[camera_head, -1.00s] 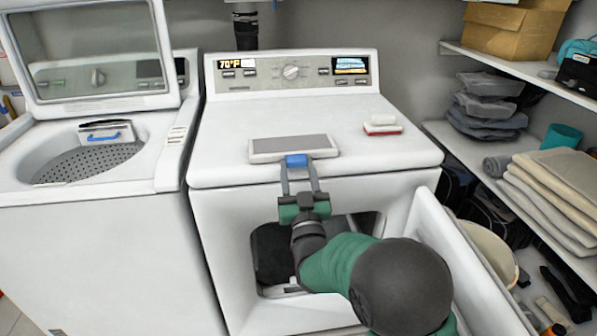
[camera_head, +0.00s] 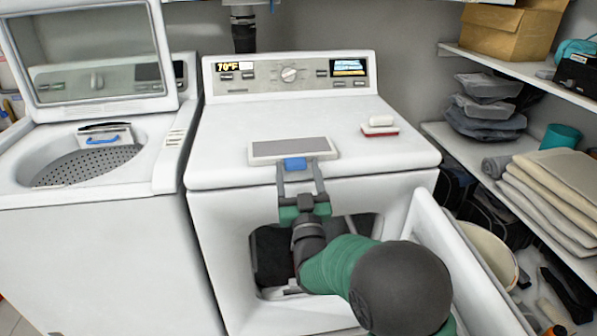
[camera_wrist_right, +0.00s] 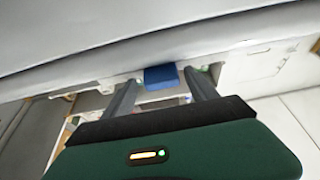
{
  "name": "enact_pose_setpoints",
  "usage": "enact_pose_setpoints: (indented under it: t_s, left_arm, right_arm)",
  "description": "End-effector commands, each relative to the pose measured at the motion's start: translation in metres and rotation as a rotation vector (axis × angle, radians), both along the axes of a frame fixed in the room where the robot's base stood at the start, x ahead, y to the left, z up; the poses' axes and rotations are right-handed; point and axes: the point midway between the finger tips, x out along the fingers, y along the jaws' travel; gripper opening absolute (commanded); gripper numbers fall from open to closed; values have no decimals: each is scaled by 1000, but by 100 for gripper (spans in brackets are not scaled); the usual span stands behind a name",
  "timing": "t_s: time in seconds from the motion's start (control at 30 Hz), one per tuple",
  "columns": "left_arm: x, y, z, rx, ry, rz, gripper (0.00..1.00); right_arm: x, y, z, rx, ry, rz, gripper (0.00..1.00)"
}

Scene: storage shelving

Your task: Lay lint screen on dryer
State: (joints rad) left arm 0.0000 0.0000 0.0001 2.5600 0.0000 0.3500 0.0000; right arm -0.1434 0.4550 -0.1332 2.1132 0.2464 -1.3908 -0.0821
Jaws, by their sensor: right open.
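The lint screen (camera_head: 290,149) is a flat grey panel with a pale frame and a blue handle (camera_head: 295,164). It lies on the white dryer top (camera_head: 225,150) at the front edge, with the handle facing the front. My right gripper (camera_head: 298,172) is at the handle, its two fingers apart on either side of it. In the right wrist view the blue handle (camera_wrist_right: 161,75) shows between the spread fingers, with a gap on each side. My left gripper is not in view.
The dryer door (camera_head: 465,265) hangs open at the right, below the top. A red and white brush (camera_head: 380,126) lies on the dryer top. An open washer (camera_head: 95,155) stands at left. Shelves with folded cloths (camera_head: 555,190) are at right.

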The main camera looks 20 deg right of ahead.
Motion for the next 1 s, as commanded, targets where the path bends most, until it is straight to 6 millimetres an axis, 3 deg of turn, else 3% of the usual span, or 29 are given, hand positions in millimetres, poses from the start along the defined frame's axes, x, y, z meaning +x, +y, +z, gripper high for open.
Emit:
enact_pose_setpoints:
  t_s: [0.37, 0.47, 0.77, 0.8, 0.87, 1.0]
  left_arm:
    - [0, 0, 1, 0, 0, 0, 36]
    - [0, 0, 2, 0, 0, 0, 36]
    - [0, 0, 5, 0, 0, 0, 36]
    - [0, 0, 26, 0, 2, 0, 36]
    - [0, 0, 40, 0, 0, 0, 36]
    - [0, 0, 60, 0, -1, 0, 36]
  right_arm:
    - [-8, 5, -8, 0, 13, 9, 72]
    - [-26, 9, -16, 0, 15, 7, 72]
    - [-107, 24, -47, 0, 8, 5, 72]
    - [-117, 27, -44, 0, 15, 5, 72]
    - [-132, 29, -50, 0, 18, 4, 72]
    - [-140, 31, -63, 19, 31, -5, 72]
